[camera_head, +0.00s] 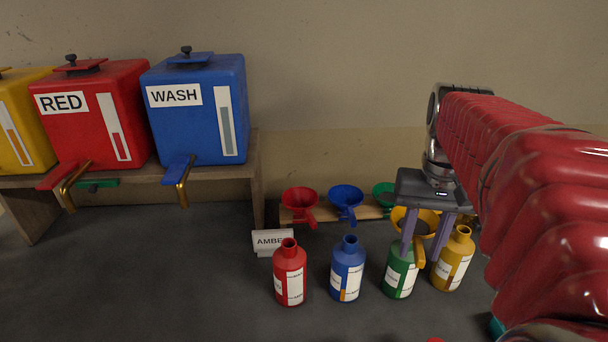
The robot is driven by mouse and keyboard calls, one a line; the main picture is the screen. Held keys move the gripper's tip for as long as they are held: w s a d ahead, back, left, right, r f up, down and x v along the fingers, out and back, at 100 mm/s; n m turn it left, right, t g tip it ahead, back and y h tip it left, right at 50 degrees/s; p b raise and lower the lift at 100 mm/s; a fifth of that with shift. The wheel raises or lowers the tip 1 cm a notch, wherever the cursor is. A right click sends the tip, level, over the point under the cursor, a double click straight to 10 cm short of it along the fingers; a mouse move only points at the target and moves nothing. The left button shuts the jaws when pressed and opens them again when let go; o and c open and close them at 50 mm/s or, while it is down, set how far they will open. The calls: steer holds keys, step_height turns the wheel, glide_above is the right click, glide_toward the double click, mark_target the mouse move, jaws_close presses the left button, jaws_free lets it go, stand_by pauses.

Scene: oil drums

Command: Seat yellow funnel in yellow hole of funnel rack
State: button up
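The yellow funnel (421,252) is right of centre, behind and above the green bottle, with its tab hanging toward me. My gripper (421,260) points down over it. Its two fingers are spread, one on each side of the tab, with gaps visible; the left finger crosses in front of the bowl. What supports the funnel is hidden. The funnel rack (328,213) is a low wooden strip by the wall, holding a red funnel (299,201), a blue funnel (345,198) and a green funnel (383,191). The yellow hole is not visible; my gripper and arm cover the rack's right part.
A red bottle (290,272), blue bottle (348,268), green bottle (398,278) and yellow bottle (459,256) stand in a row before the rack. An AMBER sign (268,241) stands at left. A wooden shelf (240,180) carries drums. The dark table at left front is clear.

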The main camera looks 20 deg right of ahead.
steer(key=shift+f, duration=1.2)
steer(key=shift+c, duration=0.2)
jaws_close()
steer(key=shift+r, duration=1.25)
steer(key=shift+r, duration=0.35)
steer(key=shift+r, duration=0.35)
steer(key=shift+r, duration=0.35)
steer(key=shift+r, duration=0.35)
